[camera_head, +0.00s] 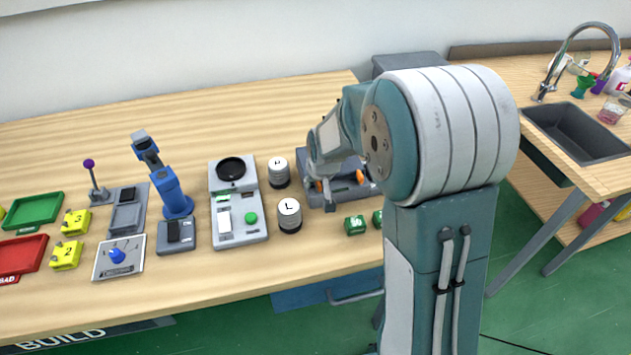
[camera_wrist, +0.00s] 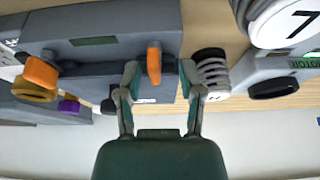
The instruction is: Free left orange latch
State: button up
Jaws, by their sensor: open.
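A grey device (camera_head: 345,197) with two orange latches stands on the table, partly hidden behind my arm. The left orange latch (camera_head: 327,192) is just below my gripper (camera_head: 322,178). The wrist view looks turned around, and there this latch (camera_wrist: 154,60) stands upright between the two fingertips of my gripper (camera_wrist: 158,72). The fingers are open, one on each side, with a gap visible beside the latch. The other orange latch (camera_wrist: 42,73) is at the left of the wrist view; it also shows in the head view (camera_head: 360,177).
Two white-topped black cylinders (camera_head: 278,172) (camera_head: 289,214) stand just left of the device. A grey panel with a green button (camera_head: 251,218) is farther left. Green cubes (camera_head: 355,225) lie in front.

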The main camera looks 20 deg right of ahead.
jog(key=shift+d, duration=0.65)
jog(key=shift+a, duration=0.15)
jog(key=c, duration=0.6)
jog(key=shift+a, duration=0.4)
grip_shut()
jog(key=shift+d, duration=0.15)
